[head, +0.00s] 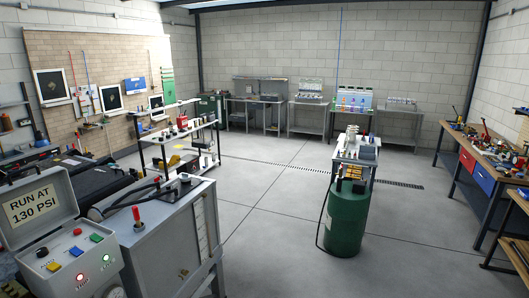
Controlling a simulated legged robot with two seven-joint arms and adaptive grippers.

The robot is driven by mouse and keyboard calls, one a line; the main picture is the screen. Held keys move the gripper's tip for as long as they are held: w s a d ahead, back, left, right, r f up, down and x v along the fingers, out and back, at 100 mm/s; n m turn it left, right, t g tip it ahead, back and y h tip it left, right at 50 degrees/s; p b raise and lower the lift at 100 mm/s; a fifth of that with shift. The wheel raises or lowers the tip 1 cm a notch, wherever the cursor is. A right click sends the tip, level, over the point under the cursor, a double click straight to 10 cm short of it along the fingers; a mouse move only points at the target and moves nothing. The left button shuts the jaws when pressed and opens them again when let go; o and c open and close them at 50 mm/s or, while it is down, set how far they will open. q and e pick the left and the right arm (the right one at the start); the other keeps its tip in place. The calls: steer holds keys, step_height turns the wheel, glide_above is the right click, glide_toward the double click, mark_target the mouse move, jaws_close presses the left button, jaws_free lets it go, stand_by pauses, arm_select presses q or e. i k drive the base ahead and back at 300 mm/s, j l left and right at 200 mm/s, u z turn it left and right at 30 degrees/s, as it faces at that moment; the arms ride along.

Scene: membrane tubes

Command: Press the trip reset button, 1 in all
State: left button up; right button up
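A grey control box (78,262) stands at the lower left, close to me. Its raised lid carries a sign (32,205) reading "RUN AT 130 PSI". On its sloped face are a black knob (42,252), a red button (77,231), a blue button (75,252), a yellow button (53,267) and a green button (96,237). Neither of my grippers is in view.
A grey cabinet (160,235) with a red-handled lever (137,214) stands right of the box. A green tank (345,220) stands mid-floor. A workbench (488,180) with tools lines the right wall. Open concrete floor (275,225) lies between the cabinet and the tank.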

mark_target(78, 230)
steer(key=u, duration=1.6)
